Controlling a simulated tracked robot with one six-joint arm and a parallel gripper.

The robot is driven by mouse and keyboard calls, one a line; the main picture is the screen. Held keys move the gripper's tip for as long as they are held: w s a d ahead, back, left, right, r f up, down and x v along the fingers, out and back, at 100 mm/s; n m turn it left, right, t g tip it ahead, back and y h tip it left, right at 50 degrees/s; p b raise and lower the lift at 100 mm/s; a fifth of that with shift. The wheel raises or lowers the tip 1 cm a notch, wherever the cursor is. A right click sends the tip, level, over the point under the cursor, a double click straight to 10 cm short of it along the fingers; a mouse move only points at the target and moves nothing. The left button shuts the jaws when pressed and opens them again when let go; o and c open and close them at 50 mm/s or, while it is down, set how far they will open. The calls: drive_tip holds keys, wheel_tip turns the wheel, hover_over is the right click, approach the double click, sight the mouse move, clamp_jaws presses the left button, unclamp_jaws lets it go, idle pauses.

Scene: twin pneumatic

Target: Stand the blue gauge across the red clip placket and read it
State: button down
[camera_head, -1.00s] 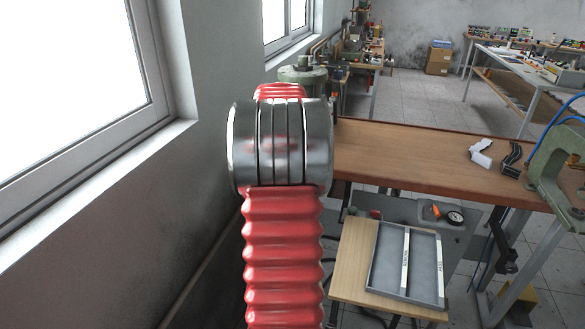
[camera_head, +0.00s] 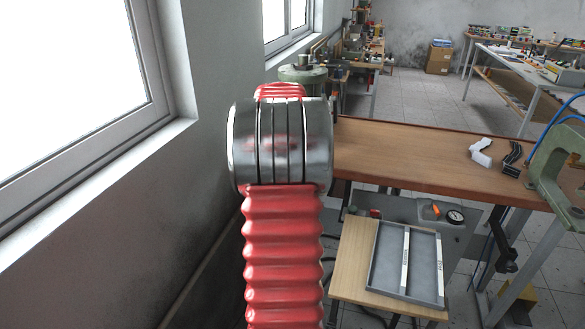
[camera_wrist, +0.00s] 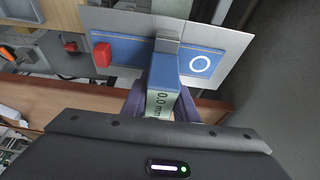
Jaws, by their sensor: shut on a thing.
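In the wrist view, my gripper (camera_wrist: 160,103) is shut on the blue gauge (camera_wrist: 165,72). The gauge's pale display reads 0.0 mm. A grey metal piece (camera_wrist: 168,40) shows at the gauge's far end, in front of a blue plate (camera_wrist: 128,47) on a light grey panel. A red block (camera_wrist: 102,54) sits on the left part of that plate; a white ring (camera_wrist: 201,64) marks its right part. The gauge overlaps the plate's middle; I cannot tell whether they touch. In the head view, my red arm hides the gripper and gauge.
A wooden bench (camera_head: 430,160) runs right, with white (camera_head: 481,152) and black (camera_head: 512,156) parts and a green press (camera_head: 560,165). Below it, a grey tray (camera_head: 425,265) with two pale strips lies on a small wooden table. A dial (camera_head: 455,217) is behind. A windowed wall closes the left.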

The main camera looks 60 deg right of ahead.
drive_tip(key=shift+f, duration=0.25)
idle(0.4)
drive_tip(key=c, duration=1.3)
unclamp_jaws()
drive_tip(key=shift+c, duration=0.2)
drive_tip(key=w+v, duration=0.1)
drive_tip(key=v, duration=1.2)
drive_tip(key=shift+s+r, duration=0.4)
